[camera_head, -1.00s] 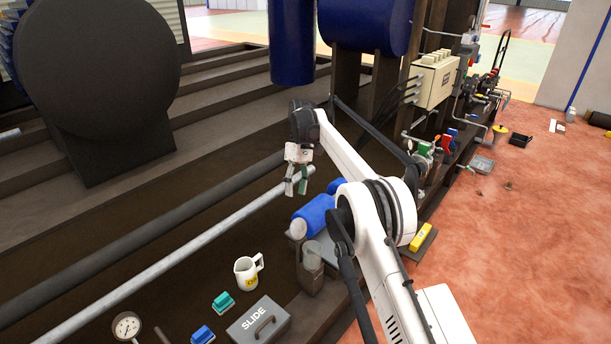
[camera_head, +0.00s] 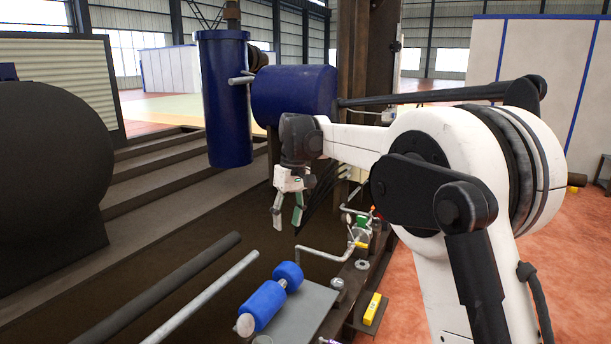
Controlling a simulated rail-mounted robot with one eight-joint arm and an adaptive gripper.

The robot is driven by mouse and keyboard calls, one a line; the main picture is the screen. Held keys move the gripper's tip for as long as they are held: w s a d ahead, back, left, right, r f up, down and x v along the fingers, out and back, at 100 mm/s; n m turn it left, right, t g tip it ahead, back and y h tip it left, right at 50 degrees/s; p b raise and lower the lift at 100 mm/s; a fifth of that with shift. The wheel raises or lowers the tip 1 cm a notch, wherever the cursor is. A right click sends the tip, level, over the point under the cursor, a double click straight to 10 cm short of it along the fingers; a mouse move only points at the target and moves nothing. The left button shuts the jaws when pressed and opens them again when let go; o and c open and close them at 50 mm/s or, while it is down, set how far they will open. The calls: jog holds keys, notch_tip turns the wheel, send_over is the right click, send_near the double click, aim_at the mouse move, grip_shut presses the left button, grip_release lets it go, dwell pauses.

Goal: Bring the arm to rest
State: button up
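My gripper (camera_head: 288,218) hangs at the end of my white arm (camera_head: 350,142), near the middle of the picture. Its fingers point down and stand apart, with nothing seen between them. A green pad shows on the right finger. The gripper is in front of and below the blue horizontal tank (camera_head: 293,98). It appears clear of the pipes and the blue motor (camera_head: 262,304) below it.
A blue vertical cylinder (camera_head: 224,100) hangs left of the gripper. A dark pipe (camera_head: 160,287) and a grey pipe (camera_head: 205,296) run at lower left. Valves with a green part (camera_head: 361,221) stand to the right. A yellow block (camera_head: 372,309) lies on the right.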

jog(key=s+d+r+m+t+p, duration=0.2)
jog(key=s+d+r, duration=0.3)
jog(key=s+d, duration=0.35)
jog(key=s+d+r+m+t+p, duration=0.2)
jog(key=s+d+r, duration=0.3)
jog(key=s+d, duration=0.3)
jog(key=s+d+f+m+t+p, duration=0.1)
jog(key=s+d+f+t, duration=0.1)
jog(key=s, duration=0.8)
jog(key=s+d+f+m+t+h+p, duration=0.1)
jog(key=s+d+f, duration=0.3)
jog(key=s, duration=0.7)
jog(key=shift+d+m+t+p, duration=0.6)
jog(key=shift+d+m, duration=0.1)
jog(key=shift+d, duration=0.4)
